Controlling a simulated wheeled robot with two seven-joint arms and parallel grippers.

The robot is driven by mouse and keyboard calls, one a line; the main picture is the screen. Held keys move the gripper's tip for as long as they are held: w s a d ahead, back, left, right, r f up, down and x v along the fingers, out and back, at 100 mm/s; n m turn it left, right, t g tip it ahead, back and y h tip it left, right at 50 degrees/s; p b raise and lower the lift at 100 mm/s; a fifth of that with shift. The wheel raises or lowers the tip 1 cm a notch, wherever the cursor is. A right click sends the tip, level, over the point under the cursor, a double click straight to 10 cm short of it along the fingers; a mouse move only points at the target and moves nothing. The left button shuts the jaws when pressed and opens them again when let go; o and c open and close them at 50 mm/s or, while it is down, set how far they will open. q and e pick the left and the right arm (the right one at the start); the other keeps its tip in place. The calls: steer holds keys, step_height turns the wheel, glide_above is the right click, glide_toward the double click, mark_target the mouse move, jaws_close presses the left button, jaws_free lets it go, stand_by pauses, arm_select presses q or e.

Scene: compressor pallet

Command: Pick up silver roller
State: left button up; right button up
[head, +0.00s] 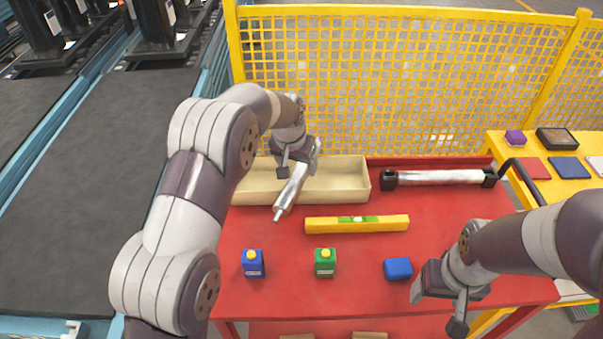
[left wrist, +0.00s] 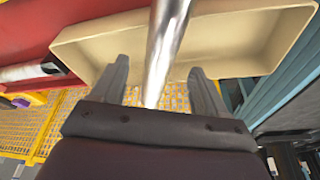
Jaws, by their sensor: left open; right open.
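A shiny silver roller (head: 290,192) lies tilted across the front wall of a beige tray (head: 348,182), with its thin near end sticking out over the red table. My left gripper (head: 297,166) is above its far part. In the left wrist view the roller (left wrist: 166,42) runs between the two fingers of the open left gripper (left wrist: 158,68), with gaps at both sides. The gripper hides part of the roller in the head view. My right gripper (head: 440,298) is open and empty above the table's front right, away from the roller.
Another roller with black end blocks (head: 440,177) lies right of the tray. A yellow level (head: 357,224), a blue bottle (head: 253,264), a green bottle (head: 325,263) and a blue block (head: 398,269) are on the red table (head: 290,290). A yellow mesh fence (head: 400,80) stands behind.

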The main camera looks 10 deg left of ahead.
mark_target(299, 170)
arm_select(q)
steer(key=x, duration=0.4)
steer(key=shift+w+f+p, duration=0.2)
steer(key=shift+f+p, duration=0.05)
steer(key=shift+p, duration=0.1)
steer(key=shift+s, duration=0.1)
jaws_close()
steer(key=shift+r, duration=0.1)
